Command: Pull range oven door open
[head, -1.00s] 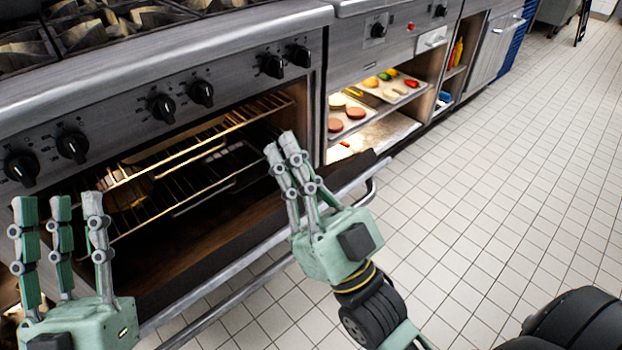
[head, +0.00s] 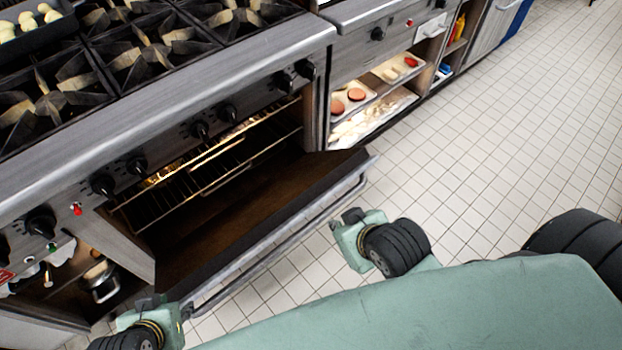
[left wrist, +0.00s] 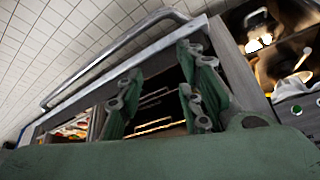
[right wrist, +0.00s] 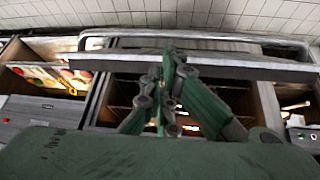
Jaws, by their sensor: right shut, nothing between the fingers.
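The range oven door (head: 265,215) is folded down and outward, with its dark inner face showing and the lit oven cavity open behind it. Its bar handle (head: 290,243) runs along the outer edge and also shows in the left wrist view (left wrist: 110,52) and right wrist view (right wrist: 190,37). My left gripper (left wrist: 160,75) is open and empty, near the door's left end. My right gripper (right wrist: 168,70) is shut with nothing in it, near the door's right end. In the head view their fingers are hidden; whether either touches the door, I cannot tell.
Wire racks (head: 205,165) sit inside the oven. Control knobs (head: 200,130) line the range front below the burners (head: 135,40). Shelves with food trays (head: 350,100) stand to the right. A metal pot (head: 100,282) is at lower left. The tiled floor (head: 480,150) at right is clear.

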